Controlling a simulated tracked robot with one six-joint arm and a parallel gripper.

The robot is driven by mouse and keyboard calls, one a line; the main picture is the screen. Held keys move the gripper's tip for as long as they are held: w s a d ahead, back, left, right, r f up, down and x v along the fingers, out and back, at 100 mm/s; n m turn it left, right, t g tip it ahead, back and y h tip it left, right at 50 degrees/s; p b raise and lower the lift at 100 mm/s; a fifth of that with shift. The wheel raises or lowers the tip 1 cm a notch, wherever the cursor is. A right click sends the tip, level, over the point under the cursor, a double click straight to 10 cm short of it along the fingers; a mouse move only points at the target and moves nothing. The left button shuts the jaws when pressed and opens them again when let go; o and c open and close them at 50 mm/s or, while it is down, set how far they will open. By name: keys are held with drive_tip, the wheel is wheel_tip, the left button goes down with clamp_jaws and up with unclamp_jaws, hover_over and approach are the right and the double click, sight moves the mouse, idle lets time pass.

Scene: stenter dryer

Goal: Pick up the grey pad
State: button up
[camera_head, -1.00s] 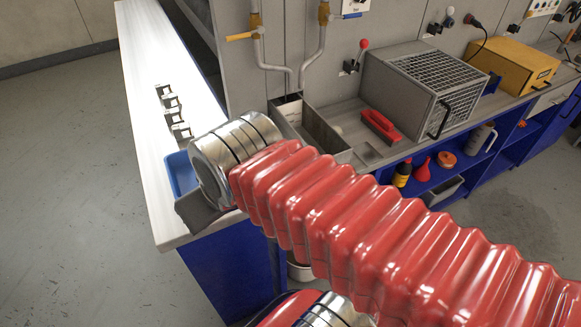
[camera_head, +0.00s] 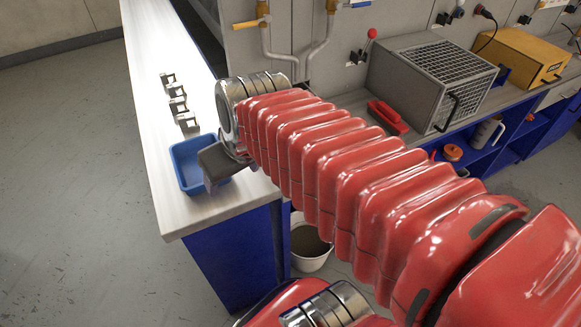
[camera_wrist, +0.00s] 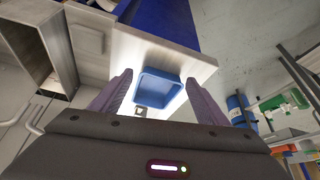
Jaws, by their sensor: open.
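I cannot make out a grey pad in either view. A blue tray (camera_head: 188,182) stands near the front end of the white bench (camera_head: 160,125), and it also shows in the wrist view (camera_wrist: 180,95), between my fingers. No pad can be told inside the tray, and my arm hides part of it in the head view. My gripper (camera_wrist: 160,84) is open, with its two fingers apart and nothing between them. In the head view my gripper (camera_head: 214,165) is at the tray's right side; its height over the tray is hard to tell.
Several small metal clips (camera_head: 177,102) stand in a row on the bench behind the tray. A white bucket (camera_head: 312,262) is on the floor right of the bench. A grey grated box (camera_head: 415,92), red-handled item (camera_head: 387,115) and yellow box (camera_head: 520,60) stand on the right-hand counter.

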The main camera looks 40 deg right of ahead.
drive_tip(key=shift+o, duration=1.2)
drive_tip(key=w+d+f+m, duration=0.1)
drive_tip(key=w+d+f, duration=0.1)
drive_tip(key=d, duration=0.7)
drive_tip(key=shift+w+d, duration=0.15)
drive_tip(key=shift+w, duration=0.2)
drive_tip(key=d+f+m+g, duration=0.1)
drive_tip(key=d+f, duration=0.2)
drive_tip(key=d, duration=0.8)
drive_tip(key=shift+s+h, duration=0.15)
drive_tip(key=shift+h, duration=0.25)
drive_tip(key=shift+d+f, duration=0.1)
drive_tip(key=shift+f, duration=0.05)
drive_tip(key=shift+x, duration=4.2)
drive_tip(key=shift+s+x, duration=0.15)
drive_tip(key=shift+x, duration=0.8)
drive_tip(key=shift+s+x, duration=0.2)
drive_tip(key=shift+x, duration=1.55)
drive_tip(key=shift+d, duration=0.1)
